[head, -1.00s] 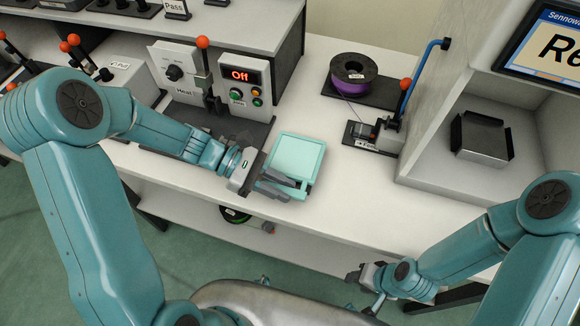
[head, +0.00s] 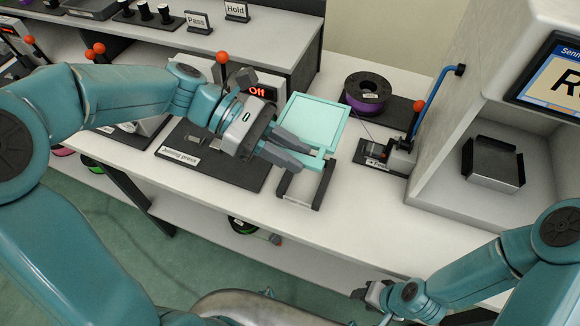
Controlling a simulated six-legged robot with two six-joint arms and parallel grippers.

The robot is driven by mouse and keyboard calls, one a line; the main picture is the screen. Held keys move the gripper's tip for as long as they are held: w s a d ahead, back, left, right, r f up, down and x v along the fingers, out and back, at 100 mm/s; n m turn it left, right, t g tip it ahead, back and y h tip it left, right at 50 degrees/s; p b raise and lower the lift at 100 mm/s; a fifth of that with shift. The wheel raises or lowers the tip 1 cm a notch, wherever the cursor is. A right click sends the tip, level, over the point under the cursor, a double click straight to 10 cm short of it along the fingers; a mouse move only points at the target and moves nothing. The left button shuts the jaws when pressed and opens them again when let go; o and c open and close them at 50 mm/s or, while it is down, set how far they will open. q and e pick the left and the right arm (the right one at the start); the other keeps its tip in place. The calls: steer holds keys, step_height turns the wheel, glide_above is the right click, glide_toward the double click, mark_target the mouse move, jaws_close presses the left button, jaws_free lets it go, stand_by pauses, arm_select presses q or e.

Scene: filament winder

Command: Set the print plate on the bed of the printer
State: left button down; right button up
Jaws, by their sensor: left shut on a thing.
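The print plate (head: 312,122) is a flat mint-green square with a small tab at its near edge. My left gripper (head: 306,155) is shut on that tab. The plate appears raised above the table, over the far end of a dark U-shaped stand (head: 314,192). The printer (head: 437,165) is the pale open-fronted housing at the right. Its bed (head: 491,168) is a dark metal square with raised corner edges, and no plate lies on it. My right gripper (head: 368,292) is low at the front of the table, away from the plate; its fingers are too small to read.
A joining press (head: 205,160) is left, beneath my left arm. The white tabletop (head: 370,210) before the printer is clear.

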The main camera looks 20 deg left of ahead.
arm_select(q)
steer(key=shift+r, duration=0.95)
steer(key=s+r+p, duration=0.2)
steer(key=s, duration=1.1)
steer(key=shift+a, duration=0.25)
